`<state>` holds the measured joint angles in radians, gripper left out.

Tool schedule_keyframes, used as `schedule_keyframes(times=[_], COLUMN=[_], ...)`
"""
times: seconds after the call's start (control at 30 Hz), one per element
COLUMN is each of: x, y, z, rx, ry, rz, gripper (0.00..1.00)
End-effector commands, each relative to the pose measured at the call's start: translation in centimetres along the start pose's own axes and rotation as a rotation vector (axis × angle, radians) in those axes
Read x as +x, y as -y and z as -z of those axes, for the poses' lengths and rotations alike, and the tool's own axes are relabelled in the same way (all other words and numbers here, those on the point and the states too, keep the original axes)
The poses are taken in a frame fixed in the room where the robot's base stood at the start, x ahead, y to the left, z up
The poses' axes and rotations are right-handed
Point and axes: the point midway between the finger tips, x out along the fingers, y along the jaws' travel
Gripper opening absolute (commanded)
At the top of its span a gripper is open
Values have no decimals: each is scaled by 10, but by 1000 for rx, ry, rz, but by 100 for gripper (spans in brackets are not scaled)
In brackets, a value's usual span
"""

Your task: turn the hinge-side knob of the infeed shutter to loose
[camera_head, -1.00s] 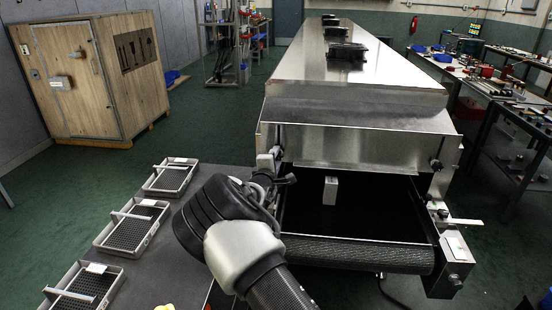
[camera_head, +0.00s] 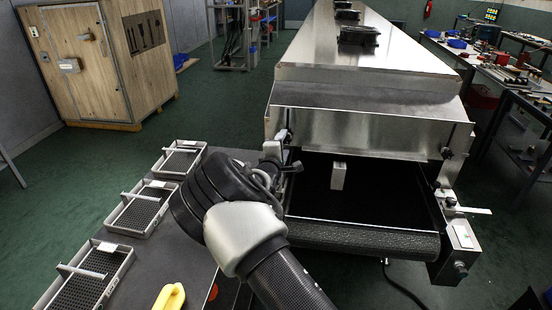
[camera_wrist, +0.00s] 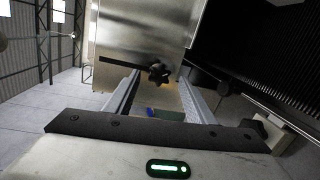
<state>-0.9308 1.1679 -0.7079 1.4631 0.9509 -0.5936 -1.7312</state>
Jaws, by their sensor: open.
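The infeed shutter (camera_head: 365,128) is a bare metal panel above the dark mouth of the dryer. In the wrist view a black star-shaped knob (camera_wrist: 158,73) sits on the metal sheet, with a thin dark bar running left from it. My gripper (camera_wrist: 160,88) is open, its two pale fingers reaching toward this knob, which shows between and just past their tips. I cannot tell whether they touch it. In the head view my gripper is at the left side of the mouth, mostly hidden by my wrist. Another dark knob (camera_head: 447,153) is on the right side.
The black infeed belt (camera_head: 370,238) lies below, with a small pale block (camera_head: 338,176) hanging or standing in the mouth. Wire trays (camera_head: 136,210) and a yellow handle (camera_head: 169,297) are on the table at left. A side box (camera_head: 461,240) juts out at right.

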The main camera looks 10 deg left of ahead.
Motion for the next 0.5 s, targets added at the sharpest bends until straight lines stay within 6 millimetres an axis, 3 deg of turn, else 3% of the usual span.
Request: schedule_keyframes(times=[0.3,0.5], x=[-80,-123], y=[-1,0], z=[2,1], rx=[-1,0], ry=[-4,-3], rz=[2,2], gripper=[50,50])
